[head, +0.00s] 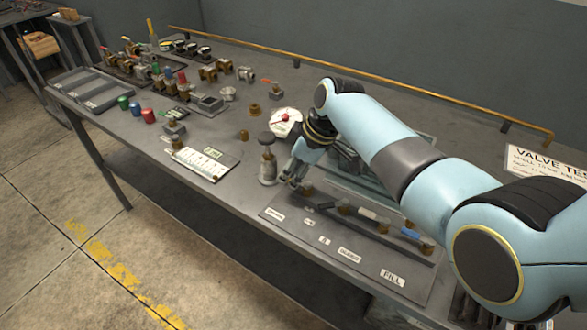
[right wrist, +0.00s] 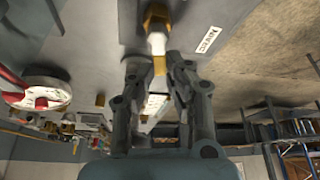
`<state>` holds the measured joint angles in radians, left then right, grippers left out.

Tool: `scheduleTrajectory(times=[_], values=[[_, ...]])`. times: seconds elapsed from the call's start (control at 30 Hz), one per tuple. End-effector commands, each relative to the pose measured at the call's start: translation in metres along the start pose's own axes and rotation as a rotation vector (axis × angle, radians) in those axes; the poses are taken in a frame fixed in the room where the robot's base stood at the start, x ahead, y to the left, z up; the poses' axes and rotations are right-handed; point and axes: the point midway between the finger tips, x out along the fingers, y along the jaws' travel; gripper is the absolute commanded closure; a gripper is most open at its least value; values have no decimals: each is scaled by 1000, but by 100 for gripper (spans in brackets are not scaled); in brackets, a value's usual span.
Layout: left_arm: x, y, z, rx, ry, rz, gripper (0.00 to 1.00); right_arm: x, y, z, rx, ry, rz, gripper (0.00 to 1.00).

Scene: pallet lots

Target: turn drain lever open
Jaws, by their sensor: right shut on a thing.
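My right gripper (head: 294,178) reaches down to the left end of the valve panel (head: 372,266). In the right wrist view its two fingers (right wrist: 155,62) close around a pale lever with a brass-coloured part (right wrist: 157,43), extending from a brass valve body (right wrist: 154,17). A small label (right wrist: 207,40) lies beside it; I cannot read it surely as the drain label. In the head view the gripper mostly hides this lever. Farther along the row are a grey-white lever (head: 367,213) and a blue lever (head: 411,233). My left gripper is not in view.
A grey post with a dark knob (head: 267,165) stands just left of my gripper. A round gauge with red (head: 285,122) is behind it. Loose fittings and trays crowd the table's far left. A yellow rail (head: 380,88) runs along the back.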

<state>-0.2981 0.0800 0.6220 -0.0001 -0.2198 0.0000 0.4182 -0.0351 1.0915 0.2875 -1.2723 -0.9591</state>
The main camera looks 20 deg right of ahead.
Motion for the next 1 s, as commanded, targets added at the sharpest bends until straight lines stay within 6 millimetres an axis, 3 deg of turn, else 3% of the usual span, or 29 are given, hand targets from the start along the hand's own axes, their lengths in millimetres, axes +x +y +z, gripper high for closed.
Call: scheduleTrajectory(times=[1.0], values=[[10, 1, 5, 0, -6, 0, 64, -5, -30, 14, -886, 1, -367, 100]])
